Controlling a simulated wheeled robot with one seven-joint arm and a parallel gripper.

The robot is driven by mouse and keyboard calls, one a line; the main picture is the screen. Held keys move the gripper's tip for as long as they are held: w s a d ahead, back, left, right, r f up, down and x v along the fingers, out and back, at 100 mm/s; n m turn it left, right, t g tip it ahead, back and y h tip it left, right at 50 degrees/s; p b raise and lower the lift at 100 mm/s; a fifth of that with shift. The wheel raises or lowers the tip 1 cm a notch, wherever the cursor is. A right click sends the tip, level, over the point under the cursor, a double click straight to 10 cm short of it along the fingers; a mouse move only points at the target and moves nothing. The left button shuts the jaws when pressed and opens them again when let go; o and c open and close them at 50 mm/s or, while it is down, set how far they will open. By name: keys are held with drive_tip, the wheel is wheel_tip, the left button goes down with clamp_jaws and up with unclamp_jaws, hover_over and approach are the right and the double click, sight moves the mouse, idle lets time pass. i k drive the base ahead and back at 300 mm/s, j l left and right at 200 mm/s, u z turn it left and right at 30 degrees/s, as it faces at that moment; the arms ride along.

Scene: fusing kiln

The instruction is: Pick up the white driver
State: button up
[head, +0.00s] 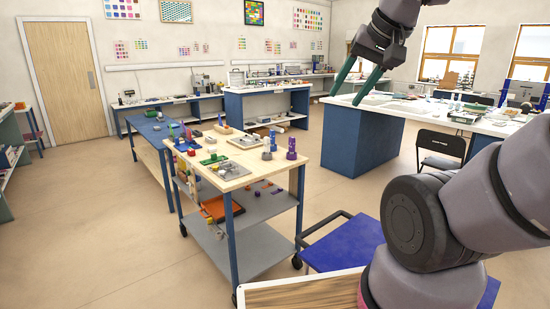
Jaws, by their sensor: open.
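My gripper (346,99) hangs at the upper right of the head view, with two green fingers apart and nothing between them. It is in the air, in front of the long white-topped workbench as seen in the picture. I cannot make out a white driver for certain in this view. Small items lie on the wooden top of the cart (224,181), to the lower left of my gripper, too small to name surely. Purple and blue upright pieces (291,147) stand at its right end.
The cart has grey lower shelves (252,252) holding an orange tray (214,208). A blue-topped bench (150,127) stands behind it to the left. A blue platform cart (345,245) and a black folding chair (440,148) are right. Floor at left is clear.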

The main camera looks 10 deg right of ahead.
sight(266, 140)
drive_tip(key=j+u, duration=0.35)
drive_tip(key=i+j+u, duration=0.15)
drive_tip(key=i, duration=0.35)
drive_tip(key=i+j+u, duration=0.2)
drive_tip(key=i, duration=0.25)
drive_tip(key=i+z, duration=0.4)
drive_tip(key=i+j+z, duration=0.25)
drive_tip(key=z, duration=0.15)
drive_tip(key=i+j+z, duration=0.4)
drive_tip(key=i+l, duration=0.05)
drive_tip(key=i, duration=0.05)
